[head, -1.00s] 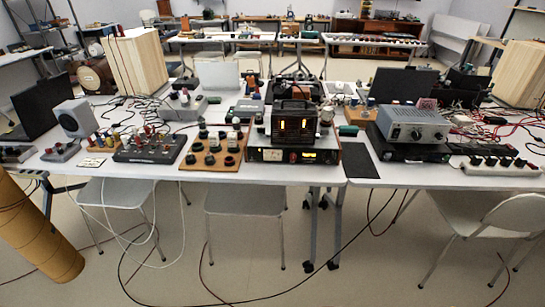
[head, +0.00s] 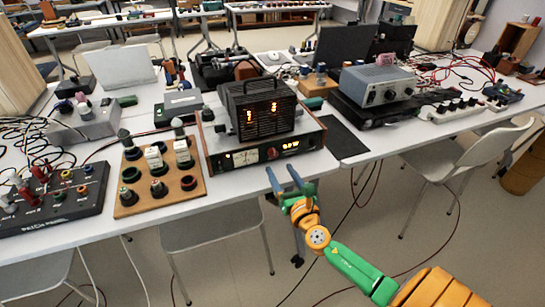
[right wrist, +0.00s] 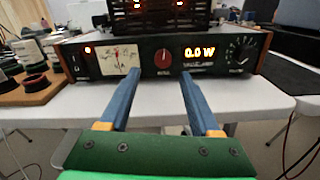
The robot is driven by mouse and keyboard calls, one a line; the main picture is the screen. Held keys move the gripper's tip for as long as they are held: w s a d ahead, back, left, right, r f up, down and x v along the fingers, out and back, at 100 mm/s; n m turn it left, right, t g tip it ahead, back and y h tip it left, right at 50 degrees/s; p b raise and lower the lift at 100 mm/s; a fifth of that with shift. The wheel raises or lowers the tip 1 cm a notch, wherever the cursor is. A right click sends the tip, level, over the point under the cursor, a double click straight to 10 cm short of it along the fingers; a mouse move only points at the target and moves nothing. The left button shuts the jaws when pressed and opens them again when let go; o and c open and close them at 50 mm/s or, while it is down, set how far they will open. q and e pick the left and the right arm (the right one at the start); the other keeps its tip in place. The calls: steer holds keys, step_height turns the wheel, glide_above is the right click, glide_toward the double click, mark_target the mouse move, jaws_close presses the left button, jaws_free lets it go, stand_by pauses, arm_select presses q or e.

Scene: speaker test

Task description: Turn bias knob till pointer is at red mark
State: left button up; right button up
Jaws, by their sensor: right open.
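The valve amp (head: 265,155) stands at the table's front edge, with a dark front panel and wooden sides. A red knob (head: 272,153) sits mid-panel; it also shows in the right wrist view (right wrist: 163,57), with small markings around it. I cannot read its label or pointer angle. A black knob (right wrist: 240,48) with a scale is at the panel's right. A needle meter (right wrist: 118,58) and an orange display (right wrist: 199,52) flank the red knob. My right gripper (head: 281,171) is open and empty, its blue fingers (right wrist: 160,76) pointing at the panel, apart from the knob. My left gripper is out of view.
A wooden board with several knobs (head: 122,205) stands left of the amp. A black mat (head: 345,138) lies to its right, with a grey instrument (head: 376,84) beyond. White chairs (head: 466,155) stand at the table. Cables hang below the edge.

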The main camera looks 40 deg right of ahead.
mark_target(274, 156)
steer(key=x, duration=0.5)
steer(key=shift+d+b, duration=0.25)
steer(key=shift+b, duration=0.15)
steer(key=shift+s+r, duration=0.1)
steer(key=shift+c, duration=1.1)
jaws_close()
